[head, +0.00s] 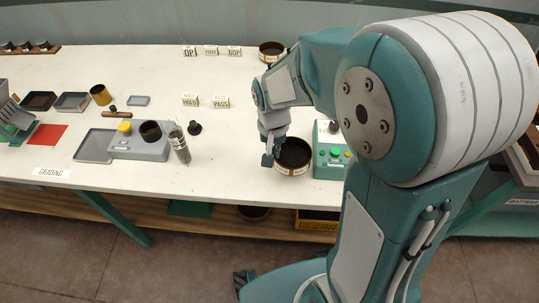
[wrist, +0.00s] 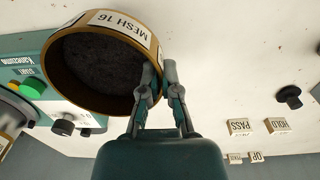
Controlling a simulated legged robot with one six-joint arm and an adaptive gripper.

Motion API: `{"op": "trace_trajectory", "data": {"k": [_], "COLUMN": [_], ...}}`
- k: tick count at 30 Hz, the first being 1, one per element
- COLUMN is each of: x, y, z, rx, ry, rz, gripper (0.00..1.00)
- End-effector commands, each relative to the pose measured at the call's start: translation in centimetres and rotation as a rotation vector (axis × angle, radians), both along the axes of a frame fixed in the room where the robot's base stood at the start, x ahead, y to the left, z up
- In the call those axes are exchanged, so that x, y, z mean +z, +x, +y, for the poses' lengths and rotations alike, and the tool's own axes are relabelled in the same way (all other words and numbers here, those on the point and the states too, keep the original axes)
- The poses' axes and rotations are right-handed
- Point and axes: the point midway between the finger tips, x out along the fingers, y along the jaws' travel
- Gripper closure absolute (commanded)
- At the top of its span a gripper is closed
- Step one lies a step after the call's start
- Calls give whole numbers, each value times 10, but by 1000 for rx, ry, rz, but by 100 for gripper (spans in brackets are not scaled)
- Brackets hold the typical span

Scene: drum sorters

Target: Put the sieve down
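The sieve (head: 293,168) is a round brown ring with dark mesh and a "MESH 16" label. It also shows large in the wrist view (wrist: 66,93), at upper left. My gripper (head: 268,158) is at the sieve's left side in the head view. In the wrist view my gripper (wrist: 159,76) has one finger inside the rim and one outside, closed on the wall. The sieve looks about level, near the table's front edge beside a green control box (head: 329,160). I cannot tell whether its underside touches the table.
White table (head: 235,120) is bare left of the sieve. Grey station (head: 140,150) with a metal cylinder (head: 180,147) stands further left. PASS (head: 221,102) and HOLD (head: 190,100) blocks stand behind. Another round sieve-like ring (head: 271,52) is at the back.

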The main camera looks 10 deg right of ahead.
Motion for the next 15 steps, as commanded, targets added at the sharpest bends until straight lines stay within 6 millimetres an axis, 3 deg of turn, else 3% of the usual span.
{"op": "trace_trajectory", "data": {"k": [9,15], "x": [-21,-49], "y": [17,16], "z": [5,4], "rx": [-1,-1], "ry": [-1,-1], "rz": [0,3], "gripper": [100,100]}}
